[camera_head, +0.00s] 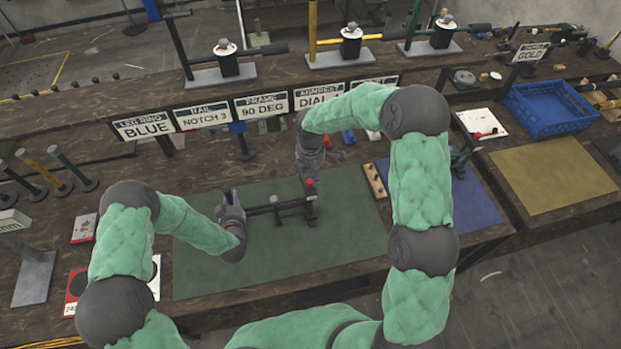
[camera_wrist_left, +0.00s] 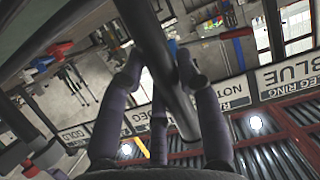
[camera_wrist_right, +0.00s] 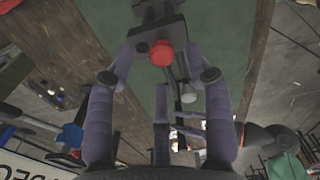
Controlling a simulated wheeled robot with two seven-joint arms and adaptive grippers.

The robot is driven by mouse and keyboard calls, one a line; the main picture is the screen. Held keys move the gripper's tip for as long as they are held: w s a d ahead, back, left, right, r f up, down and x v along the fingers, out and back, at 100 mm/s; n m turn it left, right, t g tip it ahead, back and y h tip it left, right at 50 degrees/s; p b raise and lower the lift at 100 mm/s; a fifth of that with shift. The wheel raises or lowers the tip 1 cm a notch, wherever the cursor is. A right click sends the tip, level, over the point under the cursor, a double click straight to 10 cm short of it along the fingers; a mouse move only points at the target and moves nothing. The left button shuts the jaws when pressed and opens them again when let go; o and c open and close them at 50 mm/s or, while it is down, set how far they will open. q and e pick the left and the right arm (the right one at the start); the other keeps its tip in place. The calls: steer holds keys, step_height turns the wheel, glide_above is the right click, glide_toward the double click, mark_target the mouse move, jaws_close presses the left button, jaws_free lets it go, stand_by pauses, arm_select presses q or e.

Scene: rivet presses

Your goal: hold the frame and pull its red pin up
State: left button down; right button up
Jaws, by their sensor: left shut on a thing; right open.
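The dark frame (camera_head: 268,209) stands over the green mat, with a long bar and an upright part at its right end. Its red pin (camera_head: 309,183) shows as a red cap on that upright part. My left gripper (camera_head: 232,200) is shut on the left end of the frame; in the left wrist view the dark bar (camera_wrist_left: 152,38) runs between the fingers. My right gripper (camera_head: 309,167) is open just above the red pin. In the right wrist view the red cap (camera_wrist_right: 161,53) lies beyond and between the spread fingers (camera_wrist_right: 158,77), apart from both.
The green mat (camera_head: 225,275) is clear in front of the frame. A wooden block with dark knobs (camera_head: 375,180) lies right of it, beside a blue mat (camera_head: 478,207). A row of signs (camera_head: 262,105) stands behind. A blue crate (camera_head: 548,108) is at the far right.

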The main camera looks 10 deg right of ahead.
steer(key=shift+f, duration=1.35)
steer(key=shift+c, duration=0.3)
jaws_close()
steer(key=shift+r, duration=1.1)
steer(key=shift+o, duration=0.3)
jaws_free()
steer(key=shift+d, duration=0.1)
